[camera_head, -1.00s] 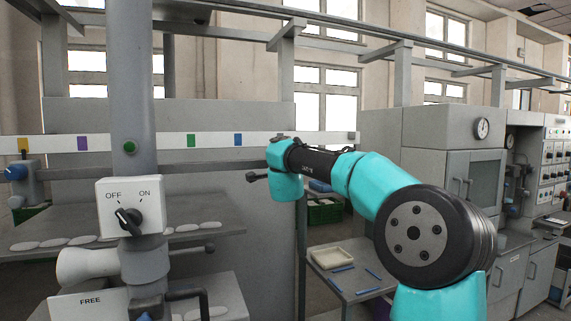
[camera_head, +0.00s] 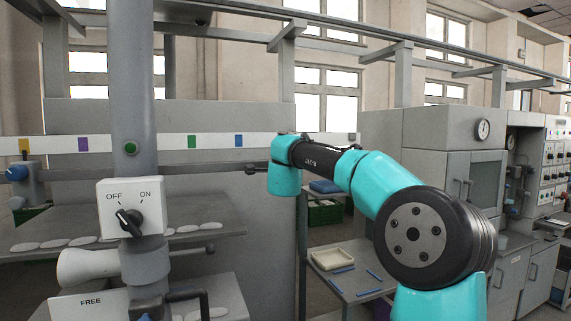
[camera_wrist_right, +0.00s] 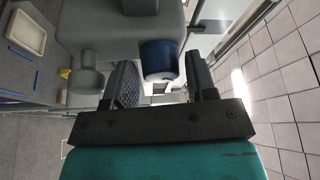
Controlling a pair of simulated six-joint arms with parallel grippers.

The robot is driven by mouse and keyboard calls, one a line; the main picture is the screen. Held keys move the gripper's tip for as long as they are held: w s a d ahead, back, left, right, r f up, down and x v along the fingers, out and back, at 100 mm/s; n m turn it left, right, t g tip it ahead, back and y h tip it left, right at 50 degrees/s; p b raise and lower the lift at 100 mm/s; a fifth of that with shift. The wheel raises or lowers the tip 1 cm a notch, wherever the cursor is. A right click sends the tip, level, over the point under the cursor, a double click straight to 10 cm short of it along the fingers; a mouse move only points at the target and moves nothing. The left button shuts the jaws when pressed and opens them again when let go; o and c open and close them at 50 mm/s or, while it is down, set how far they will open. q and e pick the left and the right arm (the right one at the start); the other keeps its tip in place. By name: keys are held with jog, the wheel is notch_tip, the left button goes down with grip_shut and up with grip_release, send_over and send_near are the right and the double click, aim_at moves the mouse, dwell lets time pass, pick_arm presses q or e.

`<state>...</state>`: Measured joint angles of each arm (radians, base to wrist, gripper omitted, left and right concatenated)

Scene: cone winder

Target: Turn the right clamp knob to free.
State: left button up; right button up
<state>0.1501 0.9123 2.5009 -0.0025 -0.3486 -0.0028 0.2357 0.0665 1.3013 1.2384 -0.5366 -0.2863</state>
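In the right wrist view, a dark blue knob (camera_wrist_right: 158,60) sticks out of a grey machine housing (camera_wrist_right: 105,30). My right gripper (camera_wrist_right: 160,72) is open, with one dark finger on each side of the knob's near end. Narrow gaps seem to show at the sides; I cannot tell whether either finger touches it. In the head view, my right arm's teal wrist (camera_head: 285,180) hangs in front of the grey machine, and a small dark part juts left from it. The knob is not visible there, and its setting cannot be read. My left gripper is not in view.
In the head view, a grey post (camera_head: 131,80) with an OFF/ON switch box (camera_head: 108,222) stands at left, above a FREE plate (camera_head: 75,302). Another blue knob (camera_head: 17,173) sits at far left. A side table (camera_head: 335,290) holds a cream tray (camera_head: 333,258) and blue sticks.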

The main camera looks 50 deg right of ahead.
jog(key=shift+o, duration=1)
jog(key=v, duration=1.7)
jog(key=shift+s, duration=0.25)
jog(key=shift+a, duration=0.15)
